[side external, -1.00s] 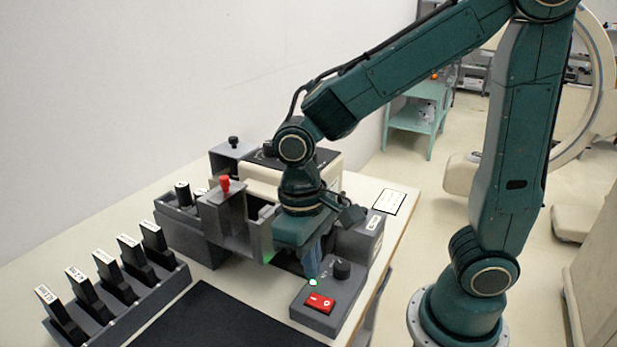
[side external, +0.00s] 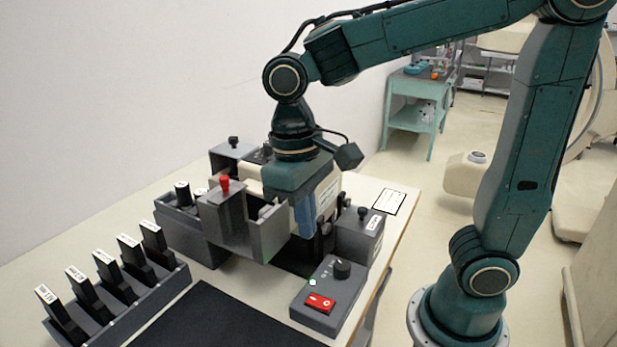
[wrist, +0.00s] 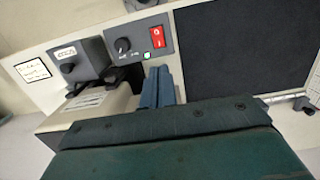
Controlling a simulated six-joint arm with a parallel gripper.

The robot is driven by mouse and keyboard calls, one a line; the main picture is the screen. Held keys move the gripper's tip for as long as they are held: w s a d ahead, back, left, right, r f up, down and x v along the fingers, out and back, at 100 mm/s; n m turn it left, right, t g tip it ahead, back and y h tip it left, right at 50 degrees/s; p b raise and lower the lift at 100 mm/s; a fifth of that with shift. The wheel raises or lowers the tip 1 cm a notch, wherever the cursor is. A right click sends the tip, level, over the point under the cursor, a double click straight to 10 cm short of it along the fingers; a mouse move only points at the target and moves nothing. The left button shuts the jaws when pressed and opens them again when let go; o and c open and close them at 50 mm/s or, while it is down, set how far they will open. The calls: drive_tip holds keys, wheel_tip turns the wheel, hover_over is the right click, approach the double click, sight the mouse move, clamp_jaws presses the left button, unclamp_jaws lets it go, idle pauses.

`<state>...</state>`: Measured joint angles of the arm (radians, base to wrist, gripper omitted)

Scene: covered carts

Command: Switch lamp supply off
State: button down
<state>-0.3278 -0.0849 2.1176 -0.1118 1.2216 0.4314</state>
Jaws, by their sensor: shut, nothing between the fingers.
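The lamp supply is a grey box (side external: 335,296) at the table's right front, with a red rocker switch (side external: 319,302), a black knob (side external: 343,268) and a small round indicator (side external: 312,282). In the wrist view the red rocker (wrist: 157,38) shows white marks and the indicator (wrist: 146,56) glows green. Which side of the rocker is pressed I cannot tell. My gripper (side external: 306,232) is shut and empty, pointing down above and behind the box, apart from it. Its blue fingers (wrist: 160,72) also show in the wrist view.
A grey holder with a red knob (side external: 224,184) stands left of my gripper. A grey box with a label (side external: 362,232) stands to its right. A rack of labelled black slides (side external: 120,305) is at left. A dark mat (side external: 230,325) lies clear in front.

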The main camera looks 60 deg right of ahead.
sight(324, 303)
drive_tip(key=shift+s+d, duration=0.15)
drive_tip(key=shift+s, duration=0.65)
drive_tip(key=shift+s+f, duration=0.3)
drive_tip(key=shift+f, duration=2)
drive_tip(key=shift+s+f, duration=0.25)
drive_tip(key=shift+f, duration=2.1)
drive_tip(key=shift+s+f, duration=0.3)
drive_tip(key=shift+f, duration=2)
drive_tip(key=shift+s+f, duration=0.1)
drive_tip(key=shift+f, duration=0.1)
drive_tip(key=shift+w, duration=0.25)
drive_tip(key=shift+w+r, duration=0.2)
drive_tip(key=shift+w, duration=0.4)
